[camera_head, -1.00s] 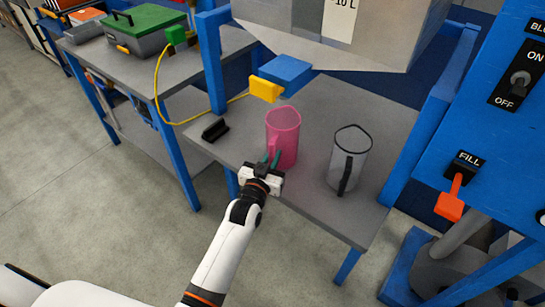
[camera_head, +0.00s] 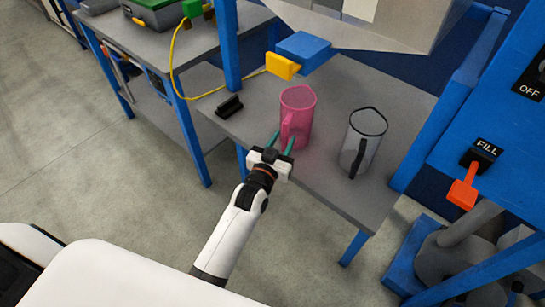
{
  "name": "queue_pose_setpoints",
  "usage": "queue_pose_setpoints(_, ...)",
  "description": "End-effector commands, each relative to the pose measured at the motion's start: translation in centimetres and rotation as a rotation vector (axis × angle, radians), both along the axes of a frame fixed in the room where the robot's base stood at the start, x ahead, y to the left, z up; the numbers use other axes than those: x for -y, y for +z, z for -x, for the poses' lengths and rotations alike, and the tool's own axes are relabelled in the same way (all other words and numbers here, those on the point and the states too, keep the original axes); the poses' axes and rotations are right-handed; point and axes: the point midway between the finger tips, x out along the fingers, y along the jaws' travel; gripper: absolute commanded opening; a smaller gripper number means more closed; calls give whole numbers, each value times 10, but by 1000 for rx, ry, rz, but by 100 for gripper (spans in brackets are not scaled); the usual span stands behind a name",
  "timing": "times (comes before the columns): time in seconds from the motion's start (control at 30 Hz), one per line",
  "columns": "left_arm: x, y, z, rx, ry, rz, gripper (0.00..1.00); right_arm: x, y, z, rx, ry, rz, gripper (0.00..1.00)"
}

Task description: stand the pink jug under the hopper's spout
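The pink jug (camera_head: 299,112) stands upright on the grey table (camera_head: 330,193), its handle facing my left gripper. The hopper (camera_head: 370,28) is above the table's back. At its bottom is a blue spout block (camera_head: 303,50) with a yellow lever (camera_head: 282,67). The jug appears below and slightly in front of the block; I cannot tell whether it is directly under the outlet. My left gripper (camera_head: 282,141) is open, its two teal fingers apart close to the lower handle. I cannot tell whether they touch it. My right gripper is not in view.
A clear jug (camera_head: 363,143) with a black handle stands to the right of the pink one. A black piece (camera_head: 229,106) lies at the table's left. Blue posts flank the table. A panel with an orange FILL lever (camera_head: 463,190) is at the right.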

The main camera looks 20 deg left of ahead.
Motion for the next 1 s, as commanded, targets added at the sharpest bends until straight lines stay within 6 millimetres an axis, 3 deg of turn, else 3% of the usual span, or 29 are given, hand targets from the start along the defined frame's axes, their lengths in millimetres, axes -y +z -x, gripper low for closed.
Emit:
queue_pose_setpoints(0.2, -3, -2, 51, -4, 0, -1, 36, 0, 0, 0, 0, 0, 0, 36)
queue_pose_setpoints(0.4, -4, -1, 83, -1, -1, 0, 36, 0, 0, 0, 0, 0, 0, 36)
queue_pose_setpoints(0.6, -5, 0, 95, 0, -1, 0, 36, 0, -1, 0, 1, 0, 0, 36)
queue_pose_setpoints(0.83, -4, -2, 95, -5, -2, 0, 36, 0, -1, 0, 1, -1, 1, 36)
queue_pose_setpoints(0.93, -1, -28, 96, -60, -12, -4, 36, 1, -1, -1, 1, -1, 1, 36)
queue_pose_setpoints(1.0, 3, -68, 101, -148, -27, -11, 36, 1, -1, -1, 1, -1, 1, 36)
